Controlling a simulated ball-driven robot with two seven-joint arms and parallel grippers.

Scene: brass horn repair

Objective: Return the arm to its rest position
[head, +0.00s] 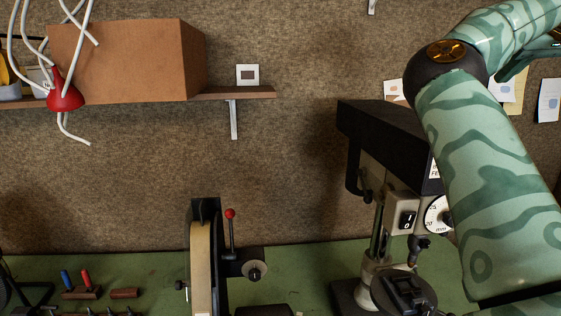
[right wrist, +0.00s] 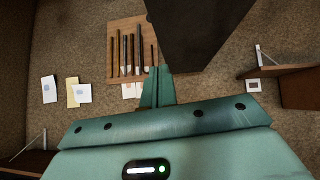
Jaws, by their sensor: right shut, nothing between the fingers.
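My right arm (head: 490,170) comes in from the upper right in the head view, with its elbow high and the forearm running down past the right edge of the drill press (head: 385,140). In the right wrist view my right gripper (right wrist: 156,85) is shut, its two green fingers together with nothing between them. Its fingertips point toward the wall, beside the dark drill press head (right wrist: 195,30) in that picture. How far apart they are I cannot tell. My left arm and gripper are in neither view.
A green workbench (head: 300,262) holds a belt grinder (head: 202,255) with a red-knobbed lever, and hand tools (head: 80,283) at left. A wall shelf (head: 235,92) carries a brown box (head: 125,62). A tool board (right wrist: 118,40) and paper notes (right wrist: 72,92) hang on the wall.

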